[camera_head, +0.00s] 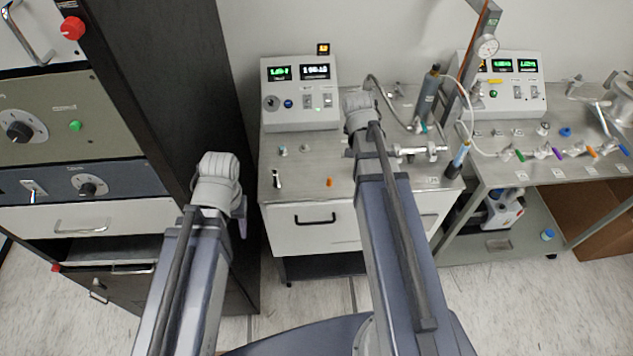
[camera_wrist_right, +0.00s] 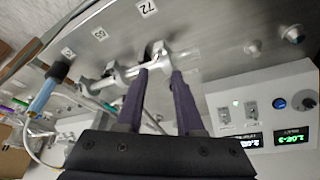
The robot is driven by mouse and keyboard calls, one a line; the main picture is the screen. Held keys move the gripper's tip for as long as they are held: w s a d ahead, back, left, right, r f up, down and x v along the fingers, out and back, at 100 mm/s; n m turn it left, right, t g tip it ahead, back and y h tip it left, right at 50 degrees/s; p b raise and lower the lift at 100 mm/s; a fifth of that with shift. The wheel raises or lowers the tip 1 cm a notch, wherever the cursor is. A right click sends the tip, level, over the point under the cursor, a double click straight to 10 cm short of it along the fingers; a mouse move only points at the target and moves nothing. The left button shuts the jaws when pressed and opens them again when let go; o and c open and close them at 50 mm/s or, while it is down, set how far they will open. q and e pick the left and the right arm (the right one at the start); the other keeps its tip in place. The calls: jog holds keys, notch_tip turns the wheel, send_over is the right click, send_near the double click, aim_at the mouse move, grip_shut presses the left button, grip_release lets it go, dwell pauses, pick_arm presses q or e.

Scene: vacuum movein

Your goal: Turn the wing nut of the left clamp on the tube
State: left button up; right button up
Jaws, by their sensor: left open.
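The metal tube (camera_head: 412,151) lies across the middle bench, partly hidden by my right arm in the head view. In the right wrist view the tube (camera_wrist_right: 135,71) runs slanting, with the left clamp (camera_wrist_right: 159,52) near its right end and another clamp (camera_wrist_right: 113,70) further left. The left clamp is just beyond the fingertips of my right gripper (camera_wrist_right: 160,74), whose two purple fingers stand apart. I cannot make out the wing nut clearly, nor whether a finger touches it. My left gripper (camera_head: 241,221) is open, low beside the dark cabinet, away from the bench, and mostly hidden behind its wrist.
A control box (camera_head: 300,107) with green displays stands at the back of the bench; it also shows close by in the right wrist view (camera_wrist_right: 262,112). The dark cabinet (camera_head: 165,90) is close to my left arm.

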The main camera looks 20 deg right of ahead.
jog(key=b+x, duration=0.7)
jog(key=x, duration=0.1)
jog(key=shift+s+a+f+b, duration=0.1)
jog(key=shift+b, duration=0.2)
jog(key=shift+s+n, duration=0.1)
jog(key=shift+n, duration=0.2)
jog(key=shift+r+n, duration=0.25)
jog(key=shift+n, duration=0.25)
jog(key=shift+d+f+n+t+y, duration=0.1)
jog(key=shift+d+n+t+y, duration=0.15)
jog(key=shift+n+t+y, duration=0.45)
jog(key=n, duration=0.3)
jog(key=shift+y, duration=0.3)
jog(key=d+p+v, duration=0.1)
jog(key=p+v, duration=0.7)
jog(key=s+a+f+n+g+b, duration=0.1)
jog(key=a+f+b, duration=0.1)
jog(key=a, duration=0.4)
jog(key=s+a+f+n+y+b, duration=0.1)
jog(key=a+f+b, duration=0.2)
jog(key=a, duration=0.4)
jog(key=shift+a+f+n+g, duration=0.2)
jog(key=shift+f+n+g, duration=0.15)
jog(key=shift+f, duration=0.25)
